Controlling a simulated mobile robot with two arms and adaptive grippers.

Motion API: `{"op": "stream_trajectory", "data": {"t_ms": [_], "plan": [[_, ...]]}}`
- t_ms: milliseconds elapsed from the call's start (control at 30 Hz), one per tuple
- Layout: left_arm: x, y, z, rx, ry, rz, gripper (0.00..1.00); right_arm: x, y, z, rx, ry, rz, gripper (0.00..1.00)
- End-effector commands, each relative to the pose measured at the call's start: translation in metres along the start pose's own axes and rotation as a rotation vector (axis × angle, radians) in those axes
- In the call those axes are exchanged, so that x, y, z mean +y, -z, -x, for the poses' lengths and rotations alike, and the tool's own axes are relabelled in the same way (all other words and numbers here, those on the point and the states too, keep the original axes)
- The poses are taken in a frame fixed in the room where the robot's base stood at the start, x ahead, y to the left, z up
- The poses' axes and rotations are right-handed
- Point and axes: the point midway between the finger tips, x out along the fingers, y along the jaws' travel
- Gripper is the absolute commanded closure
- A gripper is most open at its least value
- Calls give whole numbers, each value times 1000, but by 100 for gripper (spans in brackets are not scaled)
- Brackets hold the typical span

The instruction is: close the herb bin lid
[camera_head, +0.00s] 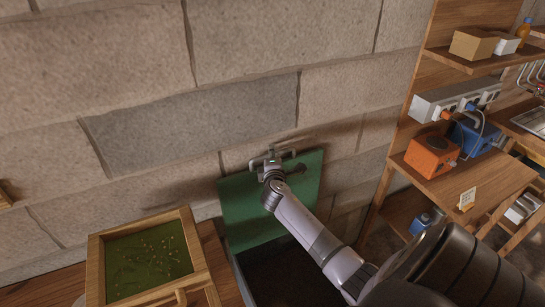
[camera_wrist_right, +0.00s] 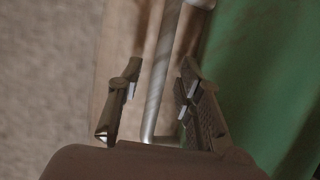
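The herb bin (camera_head: 285,275) stands against the stone wall with a dark interior. Its green lid (camera_head: 243,212) is raised and leans back near the wall; it also shows at the right of the right wrist view (camera_wrist_right: 270,80). My right gripper (camera_head: 272,162) is at the lid's top edge, by a grey metal handle (camera_head: 288,154). In the right wrist view, the fingers of my right gripper (camera_wrist_right: 160,75) are apart, one on each side of the handle's bar (camera_wrist_right: 164,60), with visible gaps. My forearm hides part of the lid and bin. My left gripper is out of view.
A wooden-framed tray (camera_head: 96,270) with green contents sits left of the bin. At the right, wooden shelves (camera_head: 440,185) hold an orange box (camera_head: 431,153), a blue device (camera_head: 473,137) and a cardboard box (camera_head: 473,44). The wall (camera_head: 190,120) stands close behind the lid.

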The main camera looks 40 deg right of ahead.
Motion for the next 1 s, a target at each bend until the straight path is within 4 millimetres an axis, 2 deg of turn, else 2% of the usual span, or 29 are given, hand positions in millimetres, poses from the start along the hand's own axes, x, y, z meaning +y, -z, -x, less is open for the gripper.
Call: {"op": "stream_trajectory", "data": {"t_ms": [133,600,1000], "plan": [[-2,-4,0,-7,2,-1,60,0,0,0,0,0,1,68],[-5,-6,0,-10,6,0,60,0,0,0,0,0,1,100],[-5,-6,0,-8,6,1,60,0,0,0,0,0,2,100]]}}
